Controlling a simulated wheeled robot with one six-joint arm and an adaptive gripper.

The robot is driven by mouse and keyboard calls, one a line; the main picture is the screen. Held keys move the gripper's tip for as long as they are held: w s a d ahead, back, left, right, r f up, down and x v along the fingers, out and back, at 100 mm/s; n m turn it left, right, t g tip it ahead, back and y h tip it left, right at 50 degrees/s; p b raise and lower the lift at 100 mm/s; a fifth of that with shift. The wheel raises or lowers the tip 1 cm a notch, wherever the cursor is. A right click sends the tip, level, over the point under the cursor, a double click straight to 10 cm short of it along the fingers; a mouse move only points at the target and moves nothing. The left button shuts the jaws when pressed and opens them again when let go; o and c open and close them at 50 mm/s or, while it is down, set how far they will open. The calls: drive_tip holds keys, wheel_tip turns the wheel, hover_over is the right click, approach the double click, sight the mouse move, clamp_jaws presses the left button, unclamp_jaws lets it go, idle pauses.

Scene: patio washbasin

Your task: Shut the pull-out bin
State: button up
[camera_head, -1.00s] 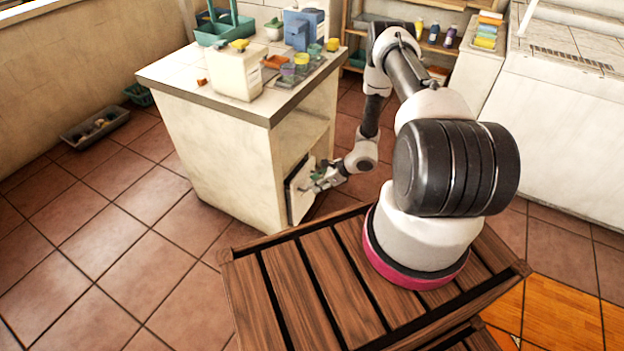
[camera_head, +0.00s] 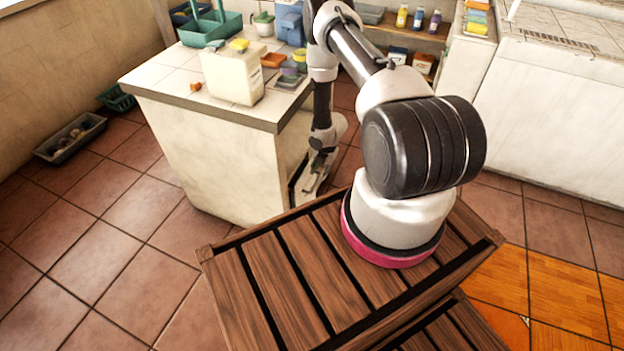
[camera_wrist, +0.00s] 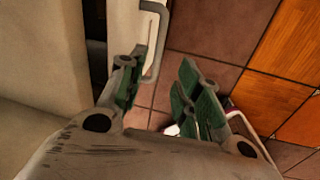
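The pull-out bin (camera_wrist: 125,25) shows in the wrist view as a pale front panel with a grey bar handle (camera_wrist: 163,35). A dark gap lies between this panel and the cabinet wall at left, so the bin stands a little out. In the head view the bin is low on the cabinet's right side, mostly hidden by my gripper (camera_head: 312,184). In the wrist view my gripper (camera_wrist: 160,88) has its green-padded fingers spread apart. The left finger is close to the handle's lower end; I cannot tell whether they touch. Nothing is held between the fingers.
The pale cabinet (camera_head: 215,160) carries a white canister (camera_head: 233,78), a green caddy (camera_head: 208,30) and small items on its tiled top. A grey tray (camera_head: 70,137) lies on the floor at left. Shelves with bottles (camera_head: 418,20) stand behind. Tiled floor is clear at lower left.

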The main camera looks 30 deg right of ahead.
sight(316, 182)
drive_tip(key=shift+n, duration=0.5)
drive_tip(key=f, duration=0.2)
drive_tip(key=w+f, duration=0.1)
drive_tip(key=f, duration=0.2)
drive_tip(key=a+f, duration=0.1)
drive_tip(key=f, duration=0.1)
drive_tip(key=shift+w+f, duration=0.2)
drive_tip(key=shift+f, duration=0.15)
clamp_jaws()
